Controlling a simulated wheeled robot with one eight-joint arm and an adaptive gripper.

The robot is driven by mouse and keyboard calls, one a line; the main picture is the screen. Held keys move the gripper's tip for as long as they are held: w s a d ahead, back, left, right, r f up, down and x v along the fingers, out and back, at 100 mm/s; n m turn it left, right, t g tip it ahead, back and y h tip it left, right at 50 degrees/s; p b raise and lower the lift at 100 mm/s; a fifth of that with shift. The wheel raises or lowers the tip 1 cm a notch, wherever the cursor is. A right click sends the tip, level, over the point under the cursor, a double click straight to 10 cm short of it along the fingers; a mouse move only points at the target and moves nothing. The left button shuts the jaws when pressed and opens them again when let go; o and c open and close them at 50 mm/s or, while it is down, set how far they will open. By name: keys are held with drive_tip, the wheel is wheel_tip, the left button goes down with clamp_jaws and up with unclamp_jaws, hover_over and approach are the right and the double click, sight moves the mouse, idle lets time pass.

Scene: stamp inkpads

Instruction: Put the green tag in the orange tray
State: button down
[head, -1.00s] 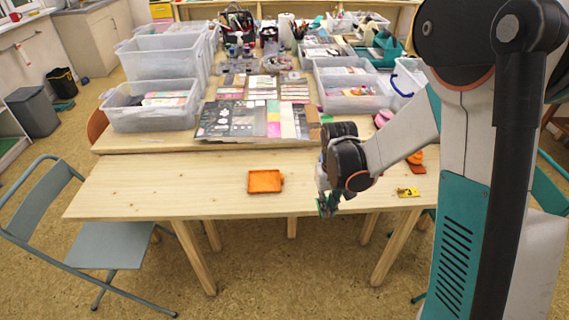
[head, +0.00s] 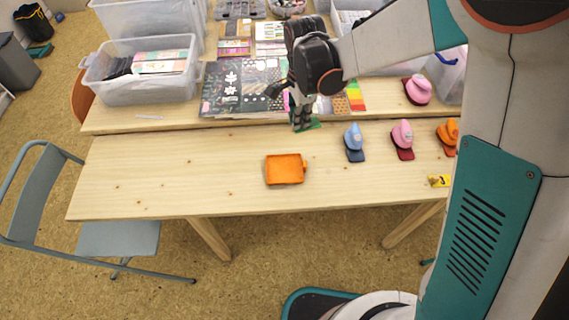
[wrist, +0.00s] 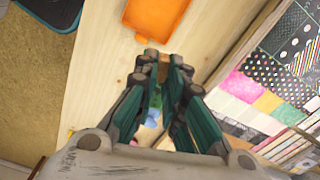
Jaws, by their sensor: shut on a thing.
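The orange tray (head: 285,180) lies empty on the near wooden table. It also shows at the top of the wrist view (wrist: 155,15), beyond the fingertips. My gripper (head: 302,124) is behind the tray and slightly to its right, near the back edge of the near tabletop. It is shut on the green tag (head: 313,124), a thin green piece showing by the fingertips. In the wrist view, my gripper (wrist: 163,58) points toward the tray side, and the tag is mostly hidden between the fingers. I cannot tell the exact height above the table.
A blue stamp (head: 353,136), a pink stamp (head: 402,134) and an orange stamp (head: 447,132) stand to the right. A yellow tag (head: 440,181) lies at the front right. Patterned sheets (head: 235,88) and a clear bin (head: 140,75) are behind. The table left of the tray is clear.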

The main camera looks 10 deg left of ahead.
sight(278, 163)
drive_tip(key=s+a+r+m+p, duration=0.1)
drive_tip(key=s+a+r+m, duration=0.15)
drive_tip(key=a, duration=0.35)
drive_tip(key=shift+m, duration=0.25)
drive_tip(key=f+b, duration=0.3)
drive_tip(key=f, duration=0.7)
drive_tip(key=f+b, duration=0.3)
drive_tip(key=f, duration=0.6)
drive_tip(key=shift+w+f, duration=0.2)
drive_tip(key=shift+f, duration=0.2)
drive_tip(key=shift+f+b, duration=0.15)
drive_tip(key=shift+b, duration=0.25)
drive_tip(key=c, duration=1.9)
unclamp_jaws()
drive_tip(key=shift+c, duration=0.2)
wheel_tip(278, 163, up, 12)
drive_tip(key=p, duration=0.5)
